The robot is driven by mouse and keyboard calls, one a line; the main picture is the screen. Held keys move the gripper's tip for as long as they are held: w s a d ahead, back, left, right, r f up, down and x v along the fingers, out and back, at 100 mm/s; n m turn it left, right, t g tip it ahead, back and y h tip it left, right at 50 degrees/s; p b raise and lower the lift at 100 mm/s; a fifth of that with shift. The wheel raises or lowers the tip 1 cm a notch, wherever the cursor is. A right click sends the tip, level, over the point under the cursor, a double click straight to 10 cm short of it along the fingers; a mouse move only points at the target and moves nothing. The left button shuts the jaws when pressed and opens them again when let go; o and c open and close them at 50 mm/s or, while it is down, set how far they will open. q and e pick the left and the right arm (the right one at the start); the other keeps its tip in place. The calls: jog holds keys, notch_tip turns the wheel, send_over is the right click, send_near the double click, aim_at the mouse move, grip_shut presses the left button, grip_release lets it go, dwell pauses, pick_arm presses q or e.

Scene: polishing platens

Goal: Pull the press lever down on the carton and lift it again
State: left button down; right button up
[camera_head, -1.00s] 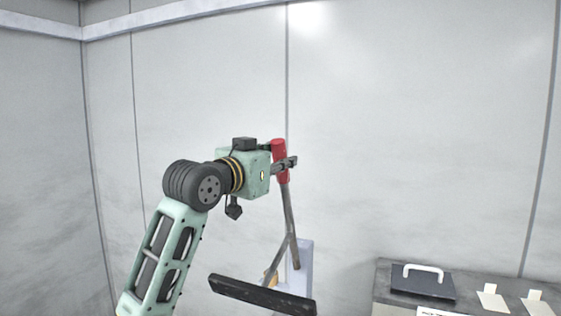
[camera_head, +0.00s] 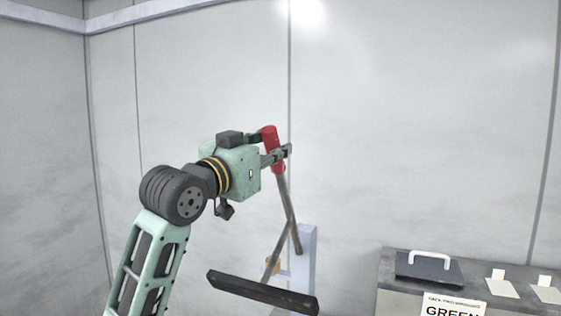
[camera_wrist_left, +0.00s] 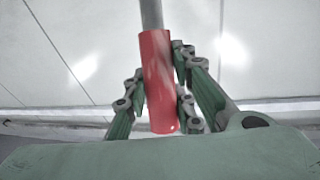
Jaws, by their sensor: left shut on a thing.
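The press lever (camera_head: 288,208) is a grey bar with a red handle (camera_head: 268,135). It leans up and to the left from a pale blue-grey post (camera_head: 306,255). My left gripper (camera_head: 278,154) is shut on the red handle. In the left wrist view the red handle (camera_wrist_left: 157,85) stands between the linked fingers of the left gripper (camera_wrist_left: 163,98). A thin link runs from the lever down to a dark press plate (camera_head: 262,293). What lies under the plate is out of view, and I see no carton. My right gripper is not in view.
A grey cabinet (camera_head: 392,270) stands at the lower right. On it are a dark block with a white handle (camera_head: 430,265) and pale cards (camera_head: 501,285). A sign reading GREEN (camera_head: 455,305) is on its front. Plain walls stand behind, and the air around the lever is clear.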

pick_arm(q)
jog(key=s+a+f+m+t+h+b, duration=0.1)
jog(key=s+a+f+t+h+b, duration=0.2)
jog(key=s+f+b, duration=0.8)
jog(key=t+b, duration=0.1)
jog(key=b, duration=0.4)
jog(key=shift+s+a+m, duration=0.25)
jog(key=shift+a+m, duration=0.05)
jog(key=shift+a, duration=0.05)
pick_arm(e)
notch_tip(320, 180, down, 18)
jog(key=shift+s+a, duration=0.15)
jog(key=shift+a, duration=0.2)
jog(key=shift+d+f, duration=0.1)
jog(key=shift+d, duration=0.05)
